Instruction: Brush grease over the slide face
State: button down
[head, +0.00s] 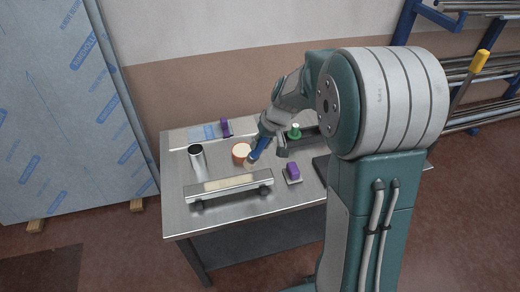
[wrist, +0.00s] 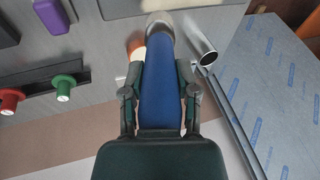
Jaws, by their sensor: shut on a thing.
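My gripper (wrist: 160,92) is shut on the blue handle of a brush (wrist: 160,75), which also shows in the head view (head: 259,148). The brush points away from the gripper, with a metal ferrule (wrist: 160,20) at its far end. In the head view its pale tip is low between the pot and the slide; I cannot tell whether it touches anything. The slide (head: 253,181) is a long metal bar on dark feet near the table's front, with a cream strip along its upper face. An orange-rimmed pot (head: 240,153) with pale contents stands behind it, left of the brush.
A steel tube (head: 198,160) stands upright left of the pot. A purple block (head: 293,171) sits on a grey pad at right. A purple item (head: 225,127) and a green knob (head: 295,132) are farther back. The table's (head: 190,220) front-left edge is bare.

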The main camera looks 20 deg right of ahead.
jog(key=shift+d+r, duration=0.35)
jog(key=shift+r, duration=0.25)
jog(key=shift+d+r, duration=0.35)
jog(key=shift+r, duration=0.2)
jog(key=shift+a, duration=0.6)
jog(key=shift+d, duration=0.4)
